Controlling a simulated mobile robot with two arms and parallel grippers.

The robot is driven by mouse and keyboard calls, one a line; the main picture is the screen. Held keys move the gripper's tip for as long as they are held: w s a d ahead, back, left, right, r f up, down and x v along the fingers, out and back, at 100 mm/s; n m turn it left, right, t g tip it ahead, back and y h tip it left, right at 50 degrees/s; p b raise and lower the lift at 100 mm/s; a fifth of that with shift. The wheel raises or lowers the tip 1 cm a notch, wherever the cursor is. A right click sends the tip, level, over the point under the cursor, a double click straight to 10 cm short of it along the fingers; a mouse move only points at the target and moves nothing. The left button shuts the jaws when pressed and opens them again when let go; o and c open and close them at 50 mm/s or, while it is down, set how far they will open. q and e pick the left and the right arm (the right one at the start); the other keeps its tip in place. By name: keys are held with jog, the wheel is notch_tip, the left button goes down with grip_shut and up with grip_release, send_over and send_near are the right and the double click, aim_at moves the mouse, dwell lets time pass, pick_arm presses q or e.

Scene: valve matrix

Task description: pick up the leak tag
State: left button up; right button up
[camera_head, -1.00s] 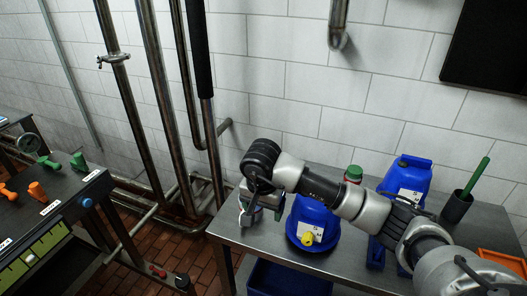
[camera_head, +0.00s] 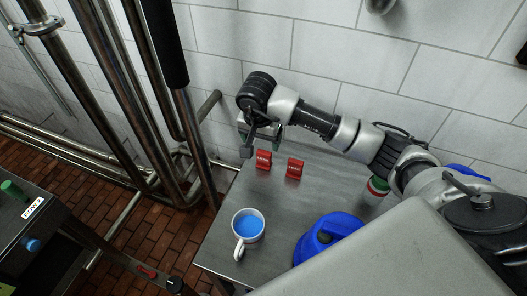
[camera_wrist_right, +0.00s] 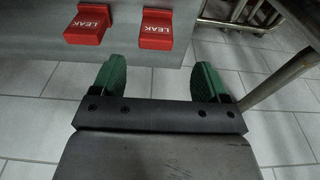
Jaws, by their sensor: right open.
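Two red leak tags with white "LEAK" lettering stand on the steel table (camera_head: 335,185), a left one (camera_head: 264,159) and a right one (camera_head: 295,168). In the right wrist view both show at the top, one at the left (camera_wrist_right: 88,24) and one nearer the middle (camera_wrist_right: 156,28). My right gripper (camera_head: 262,133) is just behind the tags in the head view, partly hidden by its wrist. In the right wrist view its green fingers (camera_wrist_right: 160,72) are wide apart and empty, with the tags beyond the tips. My left gripper is not in view.
A white mug with blue contents (camera_head: 248,225) stands near the table's front left. Steel pipes (camera_head: 110,100) rise left of the table. The tabletop around the tags is mostly clear.

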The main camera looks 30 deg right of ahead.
aim_at(264, 152)
notch_tip(264, 152, down, 2)
jog(key=shift+f, duration=0.1)
jog(key=shift+d+f, duration=0.1)
jog(key=shift+f, duration=0.25)
jog(key=f, duration=0.1)
jog(key=f+p, duration=0.2)
jog(key=f, duration=0.1)
jog(key=shift+s+d+f, duration=0.1)
jog(key=shift+d, duration=0.15)
jog(key=shift+f, duration=0.55)
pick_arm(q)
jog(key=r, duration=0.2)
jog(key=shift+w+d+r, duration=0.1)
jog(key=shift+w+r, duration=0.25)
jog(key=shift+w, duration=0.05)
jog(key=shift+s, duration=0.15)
pick_arm(e)
jog(key=c, duration=1)
jog(key=shift+d+r, duration=0.1)
jog(key=shift+r, duration=0.05)
